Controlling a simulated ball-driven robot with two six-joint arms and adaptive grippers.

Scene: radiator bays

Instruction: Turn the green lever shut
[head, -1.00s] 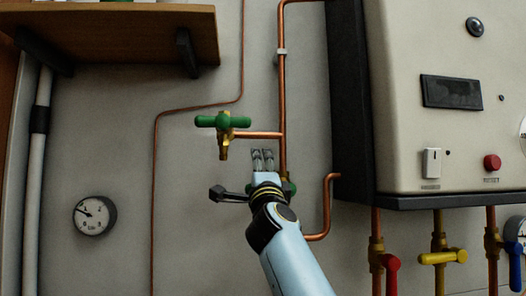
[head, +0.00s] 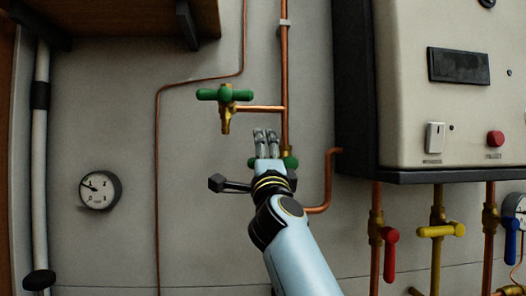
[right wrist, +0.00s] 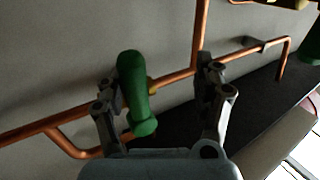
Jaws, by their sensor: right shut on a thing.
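The green lever (head: 290,162) sits on a brass valve on the vertical copper pipe and is mostly hidden behind my right gripper. In the right wrist view the lever (right wrist: 137,95) stands between the two fingers, nearer the left one. My right gripper (head: 266,142) is shut on it; its fingers also show in the wrist view (right wrist: 163,100). The lever's exact angle to its pipe is hard to tell. My left gripper is out of view.
A green T-handled tap (head: 225,95) sticks out just above and left. A boiler (head: 430,90) stands at right, with red (head: 390,250), yellow (head: 440,230) and blue (head: 512,240) levers below. A gauge (head: 100,190) hangs at left, a shelf (head: 120,15) above.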

